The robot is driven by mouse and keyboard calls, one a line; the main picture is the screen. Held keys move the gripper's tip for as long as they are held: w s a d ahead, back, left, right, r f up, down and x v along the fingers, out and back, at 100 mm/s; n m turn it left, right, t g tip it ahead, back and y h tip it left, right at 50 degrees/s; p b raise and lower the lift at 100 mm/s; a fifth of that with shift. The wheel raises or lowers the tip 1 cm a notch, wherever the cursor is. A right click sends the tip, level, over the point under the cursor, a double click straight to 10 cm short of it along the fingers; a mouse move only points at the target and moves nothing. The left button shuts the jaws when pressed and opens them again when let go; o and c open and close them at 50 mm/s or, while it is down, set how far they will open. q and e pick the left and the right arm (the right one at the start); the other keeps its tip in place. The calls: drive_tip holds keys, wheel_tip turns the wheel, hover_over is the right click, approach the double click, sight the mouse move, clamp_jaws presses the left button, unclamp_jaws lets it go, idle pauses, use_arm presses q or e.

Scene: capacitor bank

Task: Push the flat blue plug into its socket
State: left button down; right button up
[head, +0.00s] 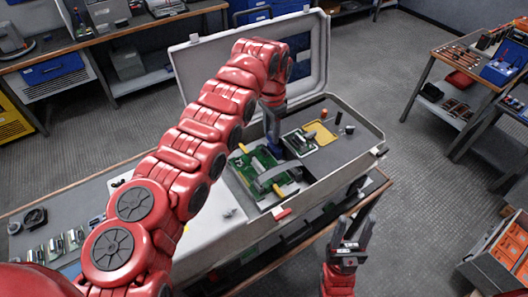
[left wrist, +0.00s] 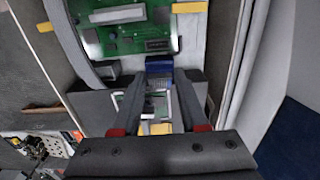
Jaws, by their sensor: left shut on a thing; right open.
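The flat blue plug (left wrist: 158,67) shows in the left wrist view at the tips of my left gripper (left wrist: 157,84), which is shut on it. My right gripper (head: 352,232) is open and empty, in front of the case.
The grey case (head: 352,170) stands on a bench with its lid (head: 190,62) raised behind my left arm. A smaller board (head: 298,143) and a yellow piece (head: 321,132) lie inside. Metal cylinders (head: 55,245) stand at the bench's left end.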

use_arm(q)
drive_tip(key=shift+s+a, duration=0.2)
drive_tip(key=shift+a, duration=0.1)
drive_tip(key=shift+s+a+f+b, duration=0.1)
drive_tip(key=shift+s+f+b, duration=0.05)
drive_tip(key=shift+b, duration=0.25)
drive_tip(key=shift+s+a+b, duration=0.25)
drive_tip(key=shift+a+b, duration=0.2)
drive_tip(key=shift+b, duration=0.25)
drive_tip(key=shift+s+a, duration=0.2)
drive_tip(key=shift+r, duration=0.2)
drive_tip(key=shift+f+b, duration=0.25)
drive_tip(key=shift+b, duration=0.05)
drive_tip(key=shift+f+b, duration=0.6)
drive_tip(key=shift+f, duration=0.15)
drive_tip(key=shift+f+b, duration=0.45)
drive_tip(key=shift+f, duration=0.1)
